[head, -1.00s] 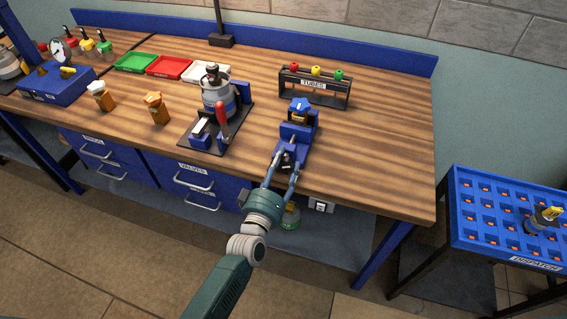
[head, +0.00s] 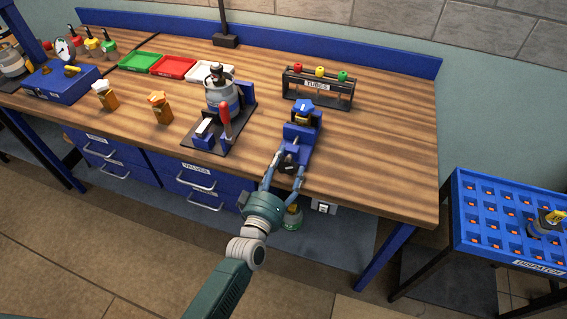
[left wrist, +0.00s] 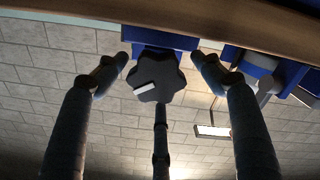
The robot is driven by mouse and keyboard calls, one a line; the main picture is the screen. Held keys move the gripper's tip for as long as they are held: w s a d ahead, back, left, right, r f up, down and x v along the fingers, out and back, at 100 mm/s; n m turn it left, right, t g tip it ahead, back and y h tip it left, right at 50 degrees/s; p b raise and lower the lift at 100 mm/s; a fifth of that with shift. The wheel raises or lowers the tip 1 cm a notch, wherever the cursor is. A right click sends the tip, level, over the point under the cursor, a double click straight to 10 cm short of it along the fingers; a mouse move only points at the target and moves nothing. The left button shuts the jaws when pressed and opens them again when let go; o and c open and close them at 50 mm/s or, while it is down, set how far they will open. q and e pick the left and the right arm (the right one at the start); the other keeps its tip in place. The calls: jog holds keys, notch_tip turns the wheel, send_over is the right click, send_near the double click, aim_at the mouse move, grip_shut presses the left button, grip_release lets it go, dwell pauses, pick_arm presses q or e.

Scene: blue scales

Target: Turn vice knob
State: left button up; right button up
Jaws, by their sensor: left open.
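The blue vice (head: 300,133) stands at the front edge of the wooden bench, with its knob (head: 288,159) facing the front. In the left wrist view the knob (left wrist: 155,79) is black and lobed, with a white mark on its left part. A dark rod below it crosses the lower middle of that view. My left gripper (head: 288,164) is open at the front of the vice. In the left wrist view its fingertips (left wrist: 159,62) are on either side of the knob, with visible gaps. My right gripper is out of view.
A tube rack (head: 318,92) stands behind the vice. A dark fixture plate (head: 238,132) with a grey canister and red-handled clamp is to its left. Green (head: 140,62), red (head: 172,68) and white trays lie further left. The bench right of the vice is clear.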

pick_arm(q)
jog(key=v, duration=1.1)
jog(key=shift+a, duration=0.2)
